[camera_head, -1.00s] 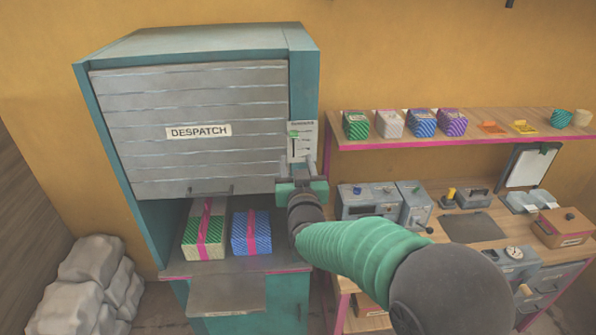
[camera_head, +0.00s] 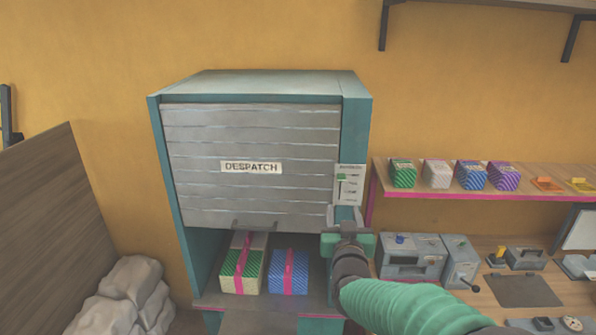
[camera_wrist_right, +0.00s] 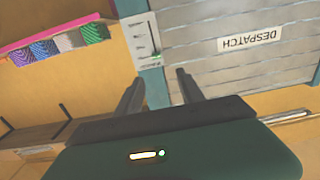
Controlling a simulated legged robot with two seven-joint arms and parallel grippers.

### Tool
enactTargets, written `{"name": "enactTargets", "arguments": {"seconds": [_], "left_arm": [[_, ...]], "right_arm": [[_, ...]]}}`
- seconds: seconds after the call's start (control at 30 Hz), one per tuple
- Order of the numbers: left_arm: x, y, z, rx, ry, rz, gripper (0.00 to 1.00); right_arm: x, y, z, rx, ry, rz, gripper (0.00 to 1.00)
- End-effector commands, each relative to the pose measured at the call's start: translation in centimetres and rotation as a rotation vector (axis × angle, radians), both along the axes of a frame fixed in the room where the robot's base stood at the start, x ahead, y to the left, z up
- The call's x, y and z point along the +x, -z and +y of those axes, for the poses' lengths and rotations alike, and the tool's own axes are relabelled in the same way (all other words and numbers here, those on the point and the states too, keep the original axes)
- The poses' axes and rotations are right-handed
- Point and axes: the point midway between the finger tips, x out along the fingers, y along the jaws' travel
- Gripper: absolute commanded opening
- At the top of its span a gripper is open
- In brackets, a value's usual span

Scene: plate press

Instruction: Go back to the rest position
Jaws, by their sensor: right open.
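My right gripper (camera_head: 346,218) is open and empty in front of the right post of the despatch cabinet (camera_head: 160,180), just below its small switch panel (camera_head: 348,185). In the right wrist view its two dark fingers (camera_wrist_right: 158,90) stand apart with nothing between them, and the panel (camera_wrist_right: 142,38) shows beyond them. The grey slatted shutter (camera_head: 250,130), labelled DESPATCH, is partly lowered. Below it, a green-and-cream parcel (camera_head: 240,270) and a blue parcel (camera_head: 288,272), both with pink ribbon, sit inside. My left gripper is not in view.
A pink-edged shelf (camera_head: 450,195) on the right holds several wrapped boxes. Below it, a workbench (camera_head: 580,300) carries grey machines (camera_head: 412,257). Pale sacks (camera_head: 125,295) lie at the lower left by a wooden partition (camera_head: 45,220). The wall above the cabinet is clear.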

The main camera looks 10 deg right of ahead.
Motion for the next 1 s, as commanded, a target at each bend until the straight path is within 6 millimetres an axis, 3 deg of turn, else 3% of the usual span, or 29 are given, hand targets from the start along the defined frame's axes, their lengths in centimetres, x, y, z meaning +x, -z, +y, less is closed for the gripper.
{"name": "enactTargets", "arguments": {"seconds": [0.07, 0.17, 0.27, 0.4, 0.53, 0.6, 0.7, 1.0], "left_arm": [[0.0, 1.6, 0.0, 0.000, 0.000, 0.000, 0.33], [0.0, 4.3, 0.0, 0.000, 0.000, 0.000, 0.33], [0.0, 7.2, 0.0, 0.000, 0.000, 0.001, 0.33], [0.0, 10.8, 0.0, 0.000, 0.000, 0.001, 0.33], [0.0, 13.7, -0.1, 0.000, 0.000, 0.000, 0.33], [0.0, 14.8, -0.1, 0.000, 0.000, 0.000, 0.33], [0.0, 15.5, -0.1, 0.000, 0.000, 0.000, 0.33], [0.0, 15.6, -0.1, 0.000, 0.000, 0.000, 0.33]], "right_arm": [[-0.6, 3.3, 0.1, 0.013, -0.023, 0.063, 0.45], [-2.7, 10.3, 1.1, 0.045, -0.082, 0.226, 0.45], [-6.6, 18.7, 2.2, 0.083, -0.145, 0.445, 0.45], [-14.3, 29.1, 3.2, 0.124, -0.198, 0.759, 0.45], [-22.4, 36.7, 3.4, 0.145, -0.211, 1.035, 0.45], [-26.2, 39.3, 3.2, 0.151, -0.209, 1.155, 0.45], [-30.0, 41.3, 3.0, 0.154, -0.198, 1.271, 0.45], [-30.2, 41.4, 2.9, 0.155, -0.197, 1.278, 0.45]]}}
